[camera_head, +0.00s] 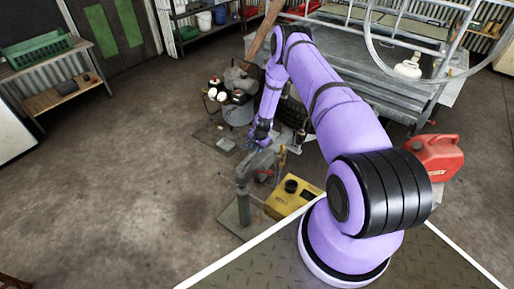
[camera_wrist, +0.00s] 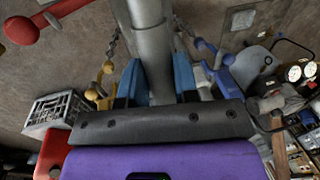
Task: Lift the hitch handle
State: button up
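My gripper (camera_wrist: 157,78) points down at a grey metal hitch assembly. In the wrist view, its two blue fingers stand on either side of a thick grey tube (camera_wrist: 152,45). The fingers look close to the tube, but I cannot tell whether they press on it. In the head view, my gripper (camera_head: 262,136) is just above the grey hitch post (camera_head: 245,200), which stands on a flat plate. I cannot tell which part is the hitch handle.
A yellow box (camera_head: 290,197) sits right beside the post. A compressor-like machine (camera_head: 238,92) with gauges stands behind it. A red fuel can (camera_head: 436,155) is at right, and a metal trailer (camera_head: 370,70) at the back.

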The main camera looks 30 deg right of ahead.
aim_at(254, 149)
grip_shut()
jog(key=shift+a+r, duration=0.1)
jog(key=shift+r, duration=0.05)
jog(key=shift+s+a+r+n+t+h, duration=0.1)
jog(key=shift+a+r+t+h, duration=0.2)
jog(key=shift+r+h, duration=0.35)
jog(key=shift+s+a+r+n+t+h, duration=0.15)
jog(key=shift+a+r+h, duration=0.1)
jog(key=shift+r+h, duration=0.35)
jog(key=shift+s+a+r+n+t+h, duration=0.1)
jog(key=shift+a+r+t+h, duration=0.2)
jog(key=shift+r+h, duration=0.35)
jog(key=shift+s+a+r+t+h, duration=0.25)
jog(key=shift+a+r+t+h, duration=0.2)
jog(key=shift+a+r+h, duration=0.45)
jog(key=shift+s+a+r+t+h, duration=0.15)
jog(key=shift+a+r+h, duration=0.1)
jog(key=shift+r+h, duration=0.25)
jog(key=shift+s+a+r+t+h, duration=0.15)
jog(key=shift+a+r+h, duration=0.1)
jog(key=shift+h, duration=0.35)
jog(key=shift+a, duration=0.1)
jog(key=o, duration=0.6)
grip_release()
